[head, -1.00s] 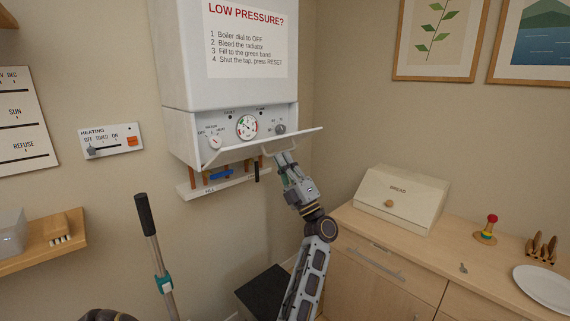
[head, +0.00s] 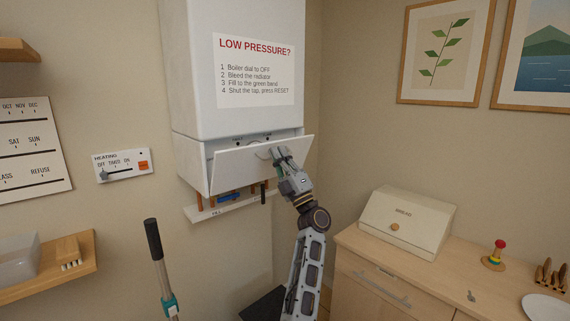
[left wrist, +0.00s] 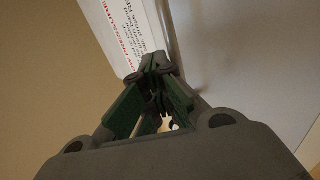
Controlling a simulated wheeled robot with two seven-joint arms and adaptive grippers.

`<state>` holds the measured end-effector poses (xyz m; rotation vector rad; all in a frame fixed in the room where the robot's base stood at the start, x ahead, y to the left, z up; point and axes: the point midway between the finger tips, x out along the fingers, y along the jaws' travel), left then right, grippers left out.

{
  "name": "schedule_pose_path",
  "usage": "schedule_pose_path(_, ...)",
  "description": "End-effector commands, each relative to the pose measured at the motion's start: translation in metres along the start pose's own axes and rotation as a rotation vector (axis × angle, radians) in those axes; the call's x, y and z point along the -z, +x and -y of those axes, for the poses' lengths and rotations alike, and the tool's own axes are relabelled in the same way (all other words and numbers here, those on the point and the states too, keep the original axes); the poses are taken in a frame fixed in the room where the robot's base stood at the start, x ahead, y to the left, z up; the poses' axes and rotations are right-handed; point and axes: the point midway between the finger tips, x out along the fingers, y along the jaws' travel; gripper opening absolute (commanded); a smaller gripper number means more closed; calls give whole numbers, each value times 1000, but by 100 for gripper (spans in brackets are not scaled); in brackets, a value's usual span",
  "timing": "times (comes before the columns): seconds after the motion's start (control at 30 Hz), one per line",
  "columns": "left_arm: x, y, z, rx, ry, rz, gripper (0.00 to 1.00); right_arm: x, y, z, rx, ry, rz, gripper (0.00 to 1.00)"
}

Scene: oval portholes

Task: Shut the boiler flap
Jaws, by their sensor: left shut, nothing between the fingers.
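The white boiler flap (head: 235,170) on the underside front of the boiler (head: 192,70) is swung most of the way up. A gap along its top edge still shows a strip of the control panel. My left gripper (head: 279,153) is shut and empty against or very near the flap's outer face, beside its handle (head: 264,154); I cannot tell whether they touch. In the left wrist view the closed fingertips (left wrist: 158,64) are near a pale surface on the right, with the boiler's printed notice (left wrist: 132,30) behind. My right gripper is not in view.
Below the flap are copper pipes, a blue tap lever (head: 229,197) and a white ledge (head: 232,207). A counter with a bread box (head: 408,222) stands right. A black-handled pole (head: 155,245) stands at lower left. A shelf (head: 50,268) is on the left wall.

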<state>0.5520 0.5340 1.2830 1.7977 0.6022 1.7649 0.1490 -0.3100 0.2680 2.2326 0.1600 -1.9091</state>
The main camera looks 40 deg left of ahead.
Motion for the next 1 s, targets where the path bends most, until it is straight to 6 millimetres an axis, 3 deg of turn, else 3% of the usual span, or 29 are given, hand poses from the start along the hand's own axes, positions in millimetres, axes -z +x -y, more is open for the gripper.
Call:
schedule_pose_path(0.1, 0, 18, 2, 0, 0, -1, 0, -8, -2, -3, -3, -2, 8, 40)
schedule_pose_path(0.4, 0, 41, 11, 0, 1, 0, 0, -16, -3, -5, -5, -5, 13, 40)
schedule_pose_path(1.0, 0, 46, 13, 0, -1, 0, 0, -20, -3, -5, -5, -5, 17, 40)
